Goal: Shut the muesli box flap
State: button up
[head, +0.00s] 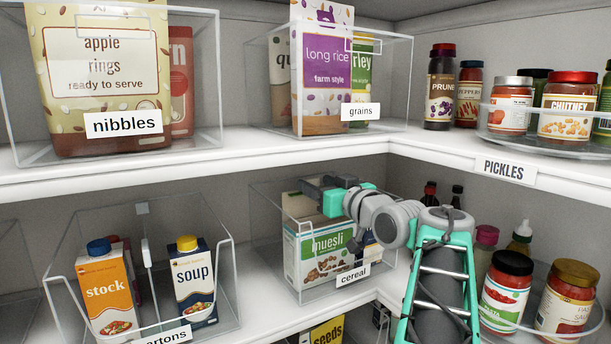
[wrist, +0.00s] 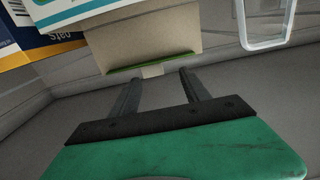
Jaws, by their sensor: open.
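The muesli box (head: 312,262), white and green with its name on the front, stands in a clear bin (head: 354,286) labelled "cereal" on the lower shelf. Plain brown cardboard shows at its top left in the head view, partly behind my gripper (head: 312,186). In the wrist view a tan cardboard panel (wrist: 145,38), which looks like the flap, has a green edge and a small pale tab. My gripper (wrist: 158,76) is open and empty there, its two fingers apart and pointing towards that edge. Whether they touch it I cannot tell.
A clear bin (head: 228,262) with stock (head: 105,290) and soup (head: 192,280) cartons stands to the left. The upper shelf (head: 230,152) lies above my arm. Jars (head: 508,285) stand on the right. A clear bin handle (wrist: 266,44) shows in the wrist view.

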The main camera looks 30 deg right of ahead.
aim_at(313, 180)
jog(key=w, duration=0.2)
jog(key=w+d+p, duration=0.1)
jog(key=w, duration=0.1)
jog(key=shift+w+d, duration=0.1)
jog(key=shift+d, duration=0.05)
jog(key=shift+f, duration=0.1)
jog(key=shift+c, duration=0.5)
grip_shut()
dwell(0.5)
